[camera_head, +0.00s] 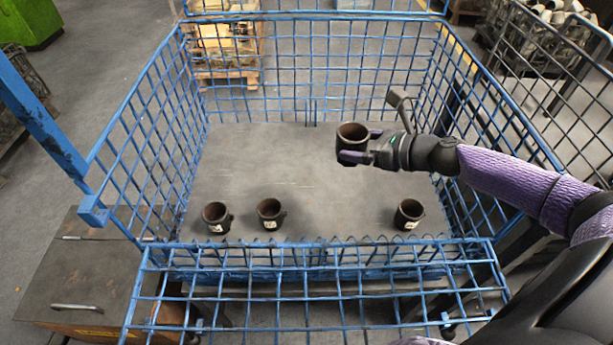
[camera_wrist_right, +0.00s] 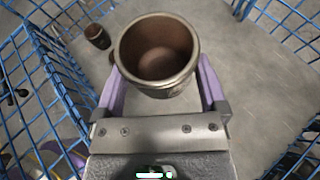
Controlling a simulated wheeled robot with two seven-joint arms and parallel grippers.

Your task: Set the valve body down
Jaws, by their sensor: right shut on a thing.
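A dark, rusty, cup-shaped valve body (camera_head: 352,135) is held in my right gripper (camera_head: 360,147), inside the blue wire crate. In the right wrist view the valve body (camera_wrist_right: 158,52) shows its open round mouth, with the purple fingers (camera_wrist_right: 160,88) shut on both its sides. In the head view it appears above the crate floor; the exact gap is hard to tell. Three similar valve bodies stand on the floor nearer the front: one at left (camera_head: 216,217), one beside it (camera_head: 270,213) and one at right (camera_head: 408,214). My left gripper is not in view.
The blue wire crate (camera_head: 150,140) has mesh walls around a grey floor (camera_head: 290,165), and its front mesh panel (camera_head: 315,285) is folded outward. The floor's middle and back are clear. A brown cabinet (camera_head: 85,270) stands outside at left.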

